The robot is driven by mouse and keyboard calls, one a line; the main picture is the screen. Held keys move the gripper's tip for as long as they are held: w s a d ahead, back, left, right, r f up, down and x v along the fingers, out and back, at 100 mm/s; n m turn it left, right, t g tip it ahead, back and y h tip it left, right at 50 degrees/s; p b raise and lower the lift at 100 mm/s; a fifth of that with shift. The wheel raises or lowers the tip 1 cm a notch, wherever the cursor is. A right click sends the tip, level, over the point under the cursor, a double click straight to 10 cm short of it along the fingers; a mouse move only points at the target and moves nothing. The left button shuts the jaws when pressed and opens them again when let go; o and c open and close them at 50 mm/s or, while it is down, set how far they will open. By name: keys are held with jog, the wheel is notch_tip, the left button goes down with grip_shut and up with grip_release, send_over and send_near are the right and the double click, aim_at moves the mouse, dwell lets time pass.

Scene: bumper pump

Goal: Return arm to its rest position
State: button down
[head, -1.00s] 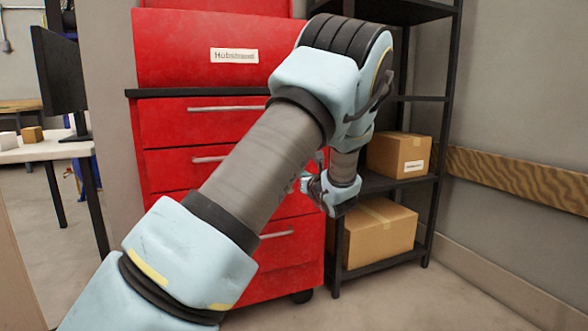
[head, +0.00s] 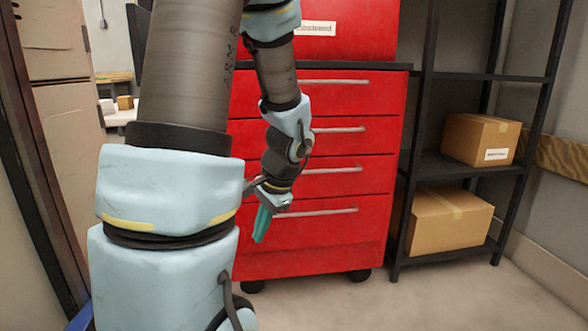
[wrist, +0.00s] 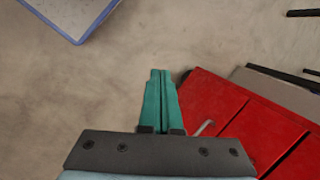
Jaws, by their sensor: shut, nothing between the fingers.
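My gripper (head: 262,224) hangs pointing down in front of the red tool cabinet in the head view. Its green fingers (wrist: 162,85) are together in the wrist view, with nothing between them. My arm, light blue and grey, bends up on the left of the head view and hides part of the cabinet's left side. In the wrist view the fingers are over bare floor, just left of the cabinet.
The red cabinet (head: 330,240) has several drawers with bar handles; it also shows in the wrist view (wrist: 225,115). A black shelf (head: 445,165) holds two cardboard boxes (head: 482,139) (head: 449,219). A white, blue-edged object (wrist: 72,12) lies at the top left of the wrist view.

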jog(key=s+r+n+h+p, duration=0.2)
jog(key=s+r+n+h, duration=0.15)
jog(key=s+n, duration=0.4)
notch_tip(320, 180, up, 29)
jog(key=w+p, duration=0.1)
jog(key=p, duration=2.8)
jog(key=shift+w+d+n, duration=0.3)
jog(key=shift+d+n, duration=0.05)
jog(key=shift+n, duration=0.1)
